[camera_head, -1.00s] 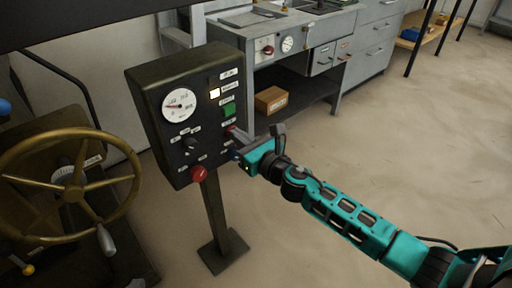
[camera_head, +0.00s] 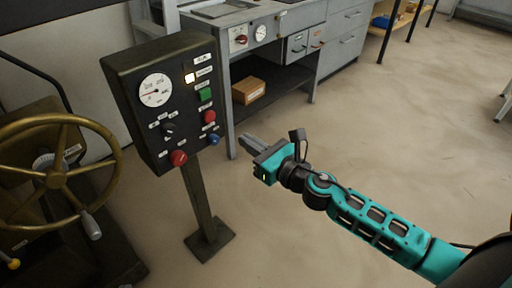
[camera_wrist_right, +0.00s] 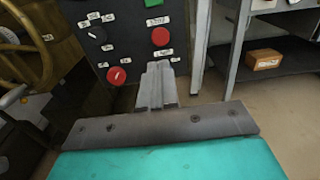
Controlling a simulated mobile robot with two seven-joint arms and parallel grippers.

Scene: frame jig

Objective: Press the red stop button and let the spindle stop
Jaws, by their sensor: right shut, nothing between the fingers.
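A dark control box (camera_head: 150,88) stands on a post. A red button (camera_head: 209,117) sits on its right side below a green button (camera_head: 204,94). The upper red button also shows in the right wrist view (camera_wrist_right: 160,36). My right gripper (camera_head: 244,140) is shut and empty, right of the box and apart from it, fingers pointing towards it. I cannot identify the spindle. My left gripper is out of view.
The box also carries a dial gauge (camera_head: 155,90), a lit pale lamp (camera_head: 190,78), a black rotary switch (camera_head: 169,129) and a blue button (camera_head: 214,140). A brass handwheel (camera_head: 55,180) stands at left. A cardboard box (camera_head: 248,91) lies under the bench.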

